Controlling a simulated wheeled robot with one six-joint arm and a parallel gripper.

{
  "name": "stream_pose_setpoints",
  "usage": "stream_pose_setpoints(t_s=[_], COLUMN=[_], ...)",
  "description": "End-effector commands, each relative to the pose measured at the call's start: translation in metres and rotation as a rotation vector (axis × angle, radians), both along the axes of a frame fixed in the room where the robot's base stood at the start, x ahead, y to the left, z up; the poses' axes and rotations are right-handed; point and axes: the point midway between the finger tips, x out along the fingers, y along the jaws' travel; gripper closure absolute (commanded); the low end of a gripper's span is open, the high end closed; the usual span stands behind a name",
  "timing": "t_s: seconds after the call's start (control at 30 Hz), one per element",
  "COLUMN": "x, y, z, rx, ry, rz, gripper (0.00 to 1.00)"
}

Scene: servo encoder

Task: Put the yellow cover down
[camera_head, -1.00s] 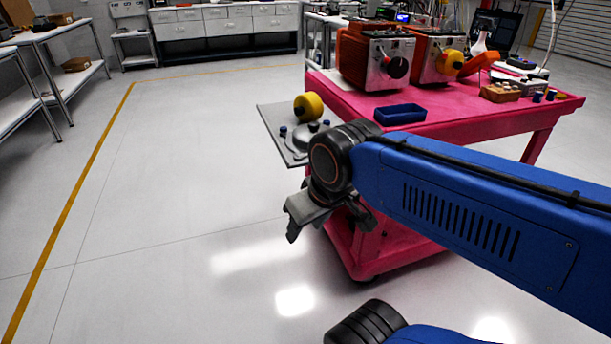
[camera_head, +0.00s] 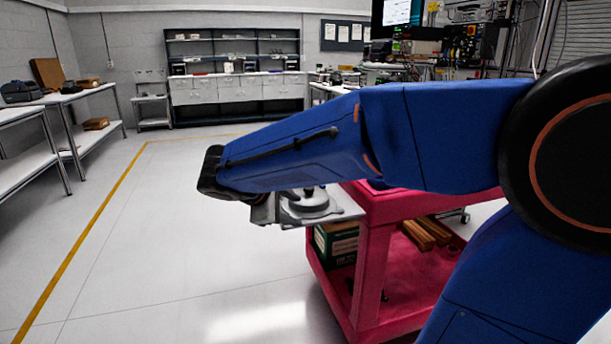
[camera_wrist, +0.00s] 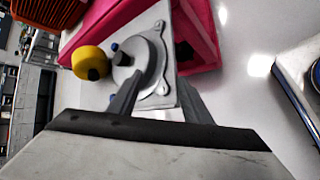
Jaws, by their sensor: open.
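The yellow cover (camera_wrist: 90,62), a round knob-like piece with a dark centre, shows in the wrist view left of a grey round flanged part (camera_wrist: 154,55). It seems to rest on the grey plate (camera_wrist: 166,14), near its edge. The head view shows the grey flanged part (camera_head: 312,206), but my arm hides the yellow cover there. My gripper (camera_wrist: 158,80) is open and empty, its fingers pointing toward the flanged part, the cover outside them to the left. In the head view my gripper (camera_head: 263,210) is mostly hidden behind my arm.
The pink cart (camera_head: 372,250) carries the plate on its side; a green box (camera_head: 337,243) and wooden pieces (camera_head: 428,232) sit on its lower shelf. My arm hides most of its top. A small blue piece (camera_wrist: 114,47) is beside the flanged part. Open floor lies left.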

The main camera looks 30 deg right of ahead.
Motion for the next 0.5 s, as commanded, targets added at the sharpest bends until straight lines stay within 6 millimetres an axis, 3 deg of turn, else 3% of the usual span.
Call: stream_pose_setpoints(t_s=[0.3,0.5], x=[0.092,0.127], y=[0.029,0.048], z=[0.034,0.048], rx=[-0.325,-0.455], ry=[0.075,0.091], rz=[0.17,0.231], gripper=[0.55,0.55])
